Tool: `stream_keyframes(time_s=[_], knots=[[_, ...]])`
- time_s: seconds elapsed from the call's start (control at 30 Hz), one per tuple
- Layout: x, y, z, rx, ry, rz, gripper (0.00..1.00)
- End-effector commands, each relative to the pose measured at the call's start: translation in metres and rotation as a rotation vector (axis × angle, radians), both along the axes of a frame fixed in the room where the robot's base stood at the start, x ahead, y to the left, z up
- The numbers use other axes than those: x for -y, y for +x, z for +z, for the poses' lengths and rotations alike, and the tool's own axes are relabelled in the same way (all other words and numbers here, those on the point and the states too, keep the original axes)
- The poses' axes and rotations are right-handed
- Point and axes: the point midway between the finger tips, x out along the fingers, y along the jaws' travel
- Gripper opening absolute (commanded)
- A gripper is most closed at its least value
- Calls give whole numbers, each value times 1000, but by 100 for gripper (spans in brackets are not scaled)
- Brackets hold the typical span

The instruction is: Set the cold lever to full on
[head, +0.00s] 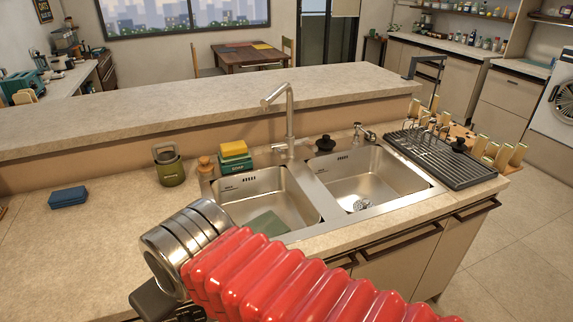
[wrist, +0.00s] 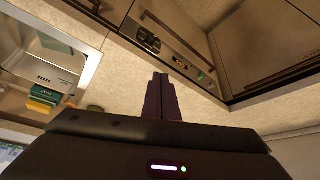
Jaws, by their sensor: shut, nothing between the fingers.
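A tall steel faucet (head: 290,112) stands behind the double sink in the head view. A small lever (head: 279,147) sticks out to the left at its base. I cannot tell whether this is the cold lever, nor how far it is turned. The faucet is not clearly visible in the wrist view. My gripper (wrist: 160,77) shows in the wrist view with its two dark fingers together and nothing between them. It is apart from the faucet, on the near side of the counter, and my red arm hides part of the counter in the head view.
The steel sink (head: 322,184) has two basins. A dark drying rack (head: 445,158) lies to the right. A built-in appliance panel (wrist: 172,44) shows in the wrist view. The left counter is mostly clear.

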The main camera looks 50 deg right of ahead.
Motion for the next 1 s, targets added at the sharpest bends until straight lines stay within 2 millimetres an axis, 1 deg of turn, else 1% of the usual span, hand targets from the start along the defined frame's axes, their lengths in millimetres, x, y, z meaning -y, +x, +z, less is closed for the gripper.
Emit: stream_keyframes(time_s=[0.37,0.53,0.67,0.77,1.0], knots=[[0,0,0,-2,5,-4,0],[-2,5,-4,-30,64,-48,0],[-6,13,-11,-75,169,-127,0],[-10,23,-16,-112,277,-211,0],[-14,57,-22,-182,558,-426,0]])
